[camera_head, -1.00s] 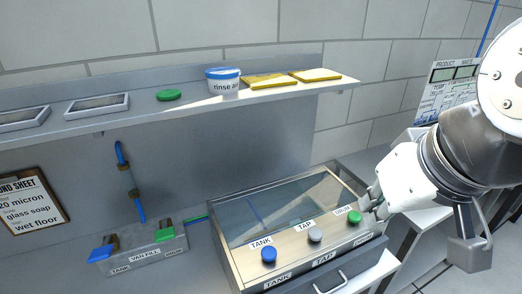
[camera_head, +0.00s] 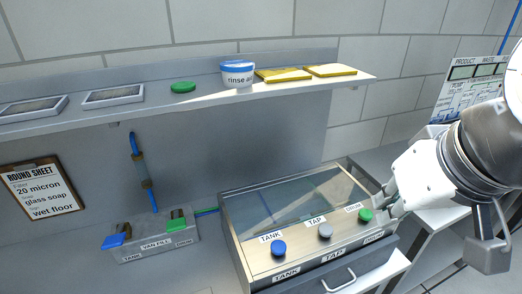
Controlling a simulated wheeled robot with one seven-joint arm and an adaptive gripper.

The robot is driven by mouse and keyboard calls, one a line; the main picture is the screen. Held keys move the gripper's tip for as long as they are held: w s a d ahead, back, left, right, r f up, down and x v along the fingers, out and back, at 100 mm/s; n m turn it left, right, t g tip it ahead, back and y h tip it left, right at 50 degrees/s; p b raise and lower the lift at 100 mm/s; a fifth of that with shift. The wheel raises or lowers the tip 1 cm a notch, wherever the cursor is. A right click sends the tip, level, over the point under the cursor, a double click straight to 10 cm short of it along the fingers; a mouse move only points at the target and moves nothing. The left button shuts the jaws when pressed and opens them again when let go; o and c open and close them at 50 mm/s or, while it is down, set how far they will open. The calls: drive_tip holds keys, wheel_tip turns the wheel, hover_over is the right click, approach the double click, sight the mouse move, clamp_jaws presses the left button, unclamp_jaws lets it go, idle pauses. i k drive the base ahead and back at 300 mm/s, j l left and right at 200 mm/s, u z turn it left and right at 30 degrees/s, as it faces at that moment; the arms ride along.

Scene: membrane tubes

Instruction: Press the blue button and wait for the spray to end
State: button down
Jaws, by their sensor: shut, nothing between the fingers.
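The blue button (camera_head: 278,248), labelled TANK, stands at the left of the front panel of a glass-topped box (camera_head: 240,247). A grey button (camera_head: 325,231), labelled TAP, is in the middle, and a green button (camera_head: 365,215) is at the right. My gripper (camera_head: 388,203) is shut and empty, just right of the green button; I cannot tell whether it touches it. It is well apart from the blue button. No spray shows under the glass.
A shelf (camera_head: 200,108) above holds a rinse aid tub (camera_head: 238,74), yellow pads (camera_head: 283,75), a green lid (camera_head: 183,87) and framed filters (camera_head: 113,96). A grey tray with blue and green levers (camera_head: 158,244) stands left of the box. A drawer handle (camera_head: 340,280) juts out in front.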

sight(278, 247)
drive_tip(key=k+j, duration=0.1)
drive_tip(key=j, duration=0.35)
drive_tip(key=k+j, duration=0.15)
drive_tip(key=j, duration=0.25)
drive_tip(key=k+j, duration=0.1)
drive_tip(key=j, duration=0.35)
drive_tip(key=k+j, duration=0.15)
drive_tip(key=j, duration=0.3)
drive_tip(key=z, duration=0.05)
